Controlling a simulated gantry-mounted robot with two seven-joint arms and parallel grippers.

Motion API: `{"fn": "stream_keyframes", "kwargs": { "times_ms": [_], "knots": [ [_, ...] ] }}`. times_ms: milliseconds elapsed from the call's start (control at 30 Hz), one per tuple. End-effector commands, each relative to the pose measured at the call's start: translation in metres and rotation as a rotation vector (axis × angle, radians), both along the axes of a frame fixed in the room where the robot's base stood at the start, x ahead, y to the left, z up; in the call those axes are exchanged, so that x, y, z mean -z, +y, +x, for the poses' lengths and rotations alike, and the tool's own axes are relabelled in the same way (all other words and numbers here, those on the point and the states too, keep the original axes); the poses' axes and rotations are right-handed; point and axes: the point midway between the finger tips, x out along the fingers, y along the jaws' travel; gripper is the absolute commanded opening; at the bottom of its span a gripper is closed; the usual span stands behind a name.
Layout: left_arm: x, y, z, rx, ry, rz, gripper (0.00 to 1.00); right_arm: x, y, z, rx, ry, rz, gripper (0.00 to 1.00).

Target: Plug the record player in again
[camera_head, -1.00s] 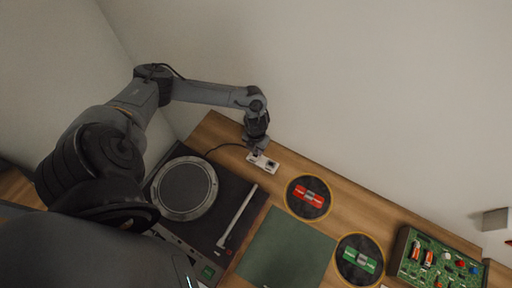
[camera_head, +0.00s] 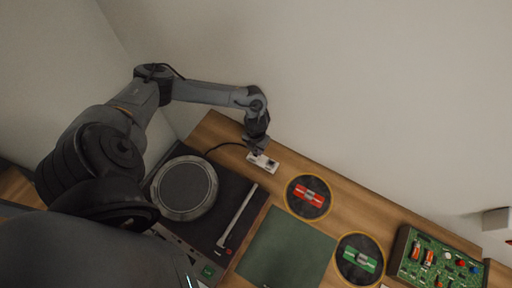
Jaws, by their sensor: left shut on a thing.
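The record player (camera_head: 236,190) is dark, with a round platter (camera_head: 184,188) and a pale tonearm (camera_head: 237,217), and sits on the wooden surface at the lower left. A black cord (camera_head: 222,146) curves from behind it to my left gripper. A white socket strip (camera_head: 266,164) lies on the wood near the back edge. My left gripper (camera_head: 256,150) points down at the strip's left end and is shut on the cord's plug, which its fingers hide. I cannot tell whether the plug is in a socket. My right gripper is not in view.
A green mat (camera_head: 285,252) lies right of the player. Two round dark pads carry a red piece (camera_head: 308,194) and a green piece (camera_head: 359,260). A green circuit board in a tray (camera_head: 438,262) stands at the lower right. The wall rises behind the wood's back edge.

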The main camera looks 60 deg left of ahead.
Motion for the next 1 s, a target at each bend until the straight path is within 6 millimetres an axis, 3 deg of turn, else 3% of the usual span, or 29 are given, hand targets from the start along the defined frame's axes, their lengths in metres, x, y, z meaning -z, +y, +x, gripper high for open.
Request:
{"fn": "stream_keyframes", "kwargs": {
  "times_ms": [1000],
  "knots": [
    [0.0085,-0.0001,0.0001,0.0,0.0,0.0,0.08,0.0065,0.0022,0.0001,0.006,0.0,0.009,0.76]
  ]
}}
